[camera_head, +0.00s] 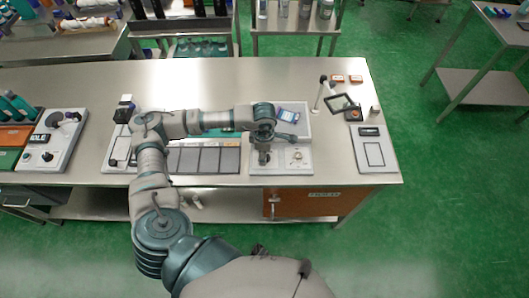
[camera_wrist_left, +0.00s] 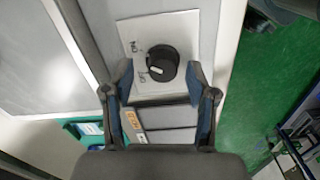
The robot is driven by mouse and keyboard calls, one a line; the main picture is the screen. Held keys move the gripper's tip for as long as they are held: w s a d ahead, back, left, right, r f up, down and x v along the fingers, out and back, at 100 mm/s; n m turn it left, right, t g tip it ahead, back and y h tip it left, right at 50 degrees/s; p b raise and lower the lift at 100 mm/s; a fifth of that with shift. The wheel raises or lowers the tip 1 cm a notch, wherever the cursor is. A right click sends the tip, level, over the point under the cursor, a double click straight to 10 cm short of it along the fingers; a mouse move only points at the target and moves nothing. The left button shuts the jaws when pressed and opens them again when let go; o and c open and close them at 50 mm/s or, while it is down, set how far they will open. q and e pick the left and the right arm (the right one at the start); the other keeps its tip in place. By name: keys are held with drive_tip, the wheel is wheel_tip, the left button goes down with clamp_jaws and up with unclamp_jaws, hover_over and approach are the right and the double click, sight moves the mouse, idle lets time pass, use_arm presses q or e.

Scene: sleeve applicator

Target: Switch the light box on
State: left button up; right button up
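In the left wrist view a round black knob (camera_wrist_left: 162,63) with a short white mark sits on a white label plate (camera_wrist_left: 187,30). Small lettering is beside it; the mark is on the side nearer the lower lettering. A large pale framed panel (camera_wrist_left: 45,60) lies left of the knob, probably the light box face. My left gripper (camera_wrist_left: 161,78) is open, one finger on each side of the knob, with gaps visible. Contact or height cannot be told. In the head view my left gripper (camera_head: 263,157) points down over a pale unit (camera_head: 282,168), hiding part of it. My right gripper is not in view.
A row of grey panels (camera_head: 200,160) lies left of the gripper. A tray holding a blue item (camera_head: 287,116) is behind it. A magnifier stand (camera_head: 340,103) and a flat device (camera_head: 374,152) are at the right. Bare tabletop (camera_head: 210,80) runs along the back.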

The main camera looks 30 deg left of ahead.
use_arm(q)
drive_tip(key=shift+r, duration=0.1)
wheel_tip(320, 180, up, 12)
drive_tip(key=shift+f, duration=0.2)
idle(0.7)
